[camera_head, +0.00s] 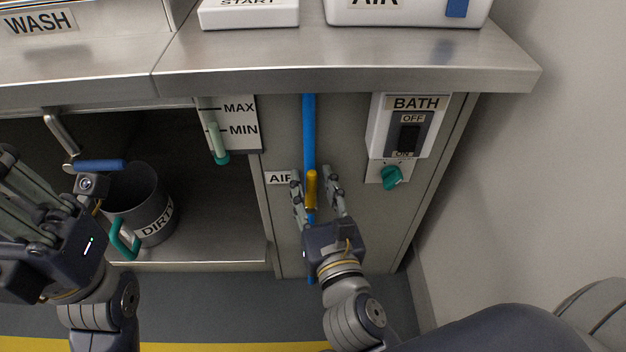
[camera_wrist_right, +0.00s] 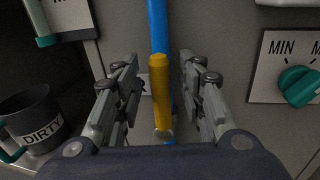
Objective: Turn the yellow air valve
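The yellow air valve handle (camera_head: 312,188) stands upright along the blue pipe (camera_head: 309,130) on the cabinet front, beside the "AIR" label (camera_head: 278,177). In the right wrist view the yellow handle (camera_wrist_right: 160,92) lies between my two right fingers, with a gap on each side. My right gripper (camera_head: 314,180) is open around the handle and does not appear to touch it. My left gripper (camera_head: 45,195) is at the left, in front of the open shelf; its fingertips are not clearly shown.
A grey "DIRTY" mug (camera_head: 150,205) with a green handle stands on the shelf at left. A BATH switch box (camera_head: 408,125) and green knob (camera_head: 391,178) are right of the pipe. A level gauge (camera_head: 217,140) is to the left. The steel counter edge (camera_head: 350,78) overhangs above.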

